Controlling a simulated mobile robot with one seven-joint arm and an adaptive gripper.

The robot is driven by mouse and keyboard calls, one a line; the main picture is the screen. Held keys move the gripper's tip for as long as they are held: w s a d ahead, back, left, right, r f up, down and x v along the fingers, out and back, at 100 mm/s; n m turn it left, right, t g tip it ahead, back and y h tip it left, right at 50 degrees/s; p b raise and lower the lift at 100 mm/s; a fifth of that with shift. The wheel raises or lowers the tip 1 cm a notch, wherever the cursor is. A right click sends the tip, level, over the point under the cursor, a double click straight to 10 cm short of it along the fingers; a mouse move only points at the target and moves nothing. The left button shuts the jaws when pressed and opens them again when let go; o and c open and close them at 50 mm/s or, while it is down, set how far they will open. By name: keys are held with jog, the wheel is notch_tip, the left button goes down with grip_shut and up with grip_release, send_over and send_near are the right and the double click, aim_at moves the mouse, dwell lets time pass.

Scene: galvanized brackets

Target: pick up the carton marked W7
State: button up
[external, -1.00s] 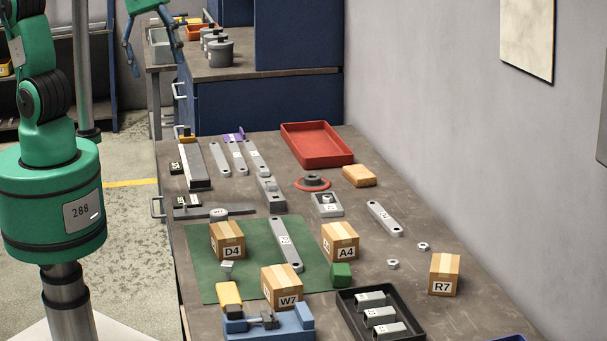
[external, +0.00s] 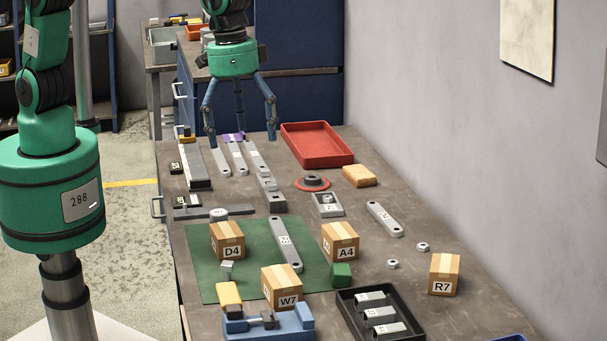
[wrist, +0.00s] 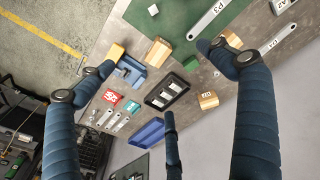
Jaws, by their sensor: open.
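The carton marked W7 (external: 277,281) is a small tan box with a pale tape strip. It stands upright at the near edge of the green mat (external: 205,285), just behind a blue fixture. In the wrist view, a carton beside the blue fixture appears to be the same one (wrist: 158,52); its label is not readable there. My gripper (external: 240,138) has three blue fingers, spread open and empty. It is above the far part of the bench, well behind the carton.
Similar cartons D4 (external: 227,238), A4 (external: 340,240) and R7 (external: 444,275) stand nearby. A red tray (external: 318,162) lies far back.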

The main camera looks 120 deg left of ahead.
aim_at(281, 276)
jog(key=w+f+n+p, duration=0.1)
jog(key=w+f, duration=0.4)
jog(key=f, duration=0.4)
jog(key=w+d+f+n+g+p, duration=0.1)
jog(key=w+f, duration=0.4)
jog(key=f, duration=0.3)
jog(key=shift+d+f+n+g, duration=0.2)
jog(key=shift+f+n+g, duration=0.1)
jog(key=shift+f+n, duration=0.1)
jog(key=shift+f, duration=0.1)
jog(key=shift+s+a+f, duration=0.1)
jog(key=shift+a+f, duration=0.05)
jog(key=shift+f, duration=4)
jog(key=shift+f, duration=0.1)
jog(key=shift+s+a+f, duration=0.1)
jog(key=shift+a+f, duration=0.05)
jog(key=shift+f, duration=2.35)
